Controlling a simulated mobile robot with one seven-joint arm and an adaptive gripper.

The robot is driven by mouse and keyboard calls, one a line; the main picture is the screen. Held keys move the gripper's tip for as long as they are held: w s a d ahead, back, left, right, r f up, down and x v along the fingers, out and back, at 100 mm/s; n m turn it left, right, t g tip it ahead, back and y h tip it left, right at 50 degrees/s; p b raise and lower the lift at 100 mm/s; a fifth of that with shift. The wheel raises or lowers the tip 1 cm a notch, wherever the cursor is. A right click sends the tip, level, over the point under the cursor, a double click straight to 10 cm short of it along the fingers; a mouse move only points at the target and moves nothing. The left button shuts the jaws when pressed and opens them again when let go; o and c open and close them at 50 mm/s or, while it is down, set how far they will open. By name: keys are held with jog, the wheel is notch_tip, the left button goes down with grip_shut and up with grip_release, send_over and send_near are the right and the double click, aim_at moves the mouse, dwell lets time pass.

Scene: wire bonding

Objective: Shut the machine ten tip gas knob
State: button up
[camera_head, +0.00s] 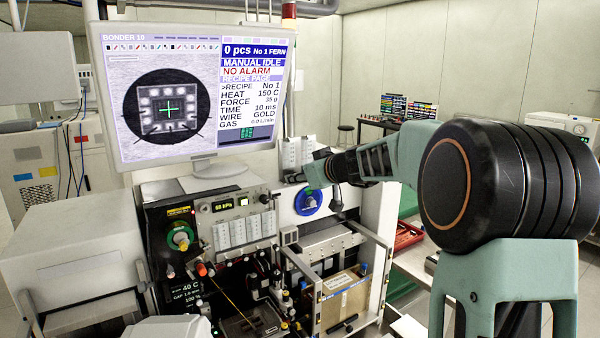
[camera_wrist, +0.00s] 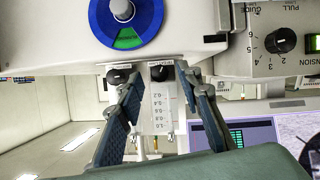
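In the wrist view, which is turned about, my gripper (camera_wrist: 157,78) has its two fingers spread, with space between them. A black knob (camera_wrist: 160,73) lies between the fingertips, below a clear flow meter scale (camera_wrist: 160,104) marked 0.2 to 1.0. A second black knob (camera_wrist: 118,76) is beside the left fingertip. Small labels by both knobs are too small to read surely. In the head view my gripper (camera_head: 318,168) is at the white flow meter block (camera_head: 297,152), above the blue dial (camera_head: 308,202); the knobs are hidden or too small there. Whether the fingers touch a knob is unclear.
The monitor (camera_head: 196,90) stands left of my gripper and its gas line seems to read 0.0 L/min. The blue dial (camera_wrist: 125,18) sits close by in the wrist view. A tension panel (camera_wrist: 282,42) is at the right there. Open floor lies beyond the bonder.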

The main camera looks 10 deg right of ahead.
jog(key=shift+w, duration=0.15)
grip_shut()
jog(key=shift+f+m+b, duration=0.15)
jog(key=shift+m+b, duration=0.15)
jog(key=shift+w+d+m+g+y+b, duration=0.15)
jog(key=shift+m+g+y+b, duration=0.1)
jog(key=shift+m+y+b, duration=0.7)
jog(key=shift+d+m+g+y+b, duration=0.1)
jog(key=shift+m+g+y+b, duration=0.25)
jog(key=shift+m+b, duration=0.6)
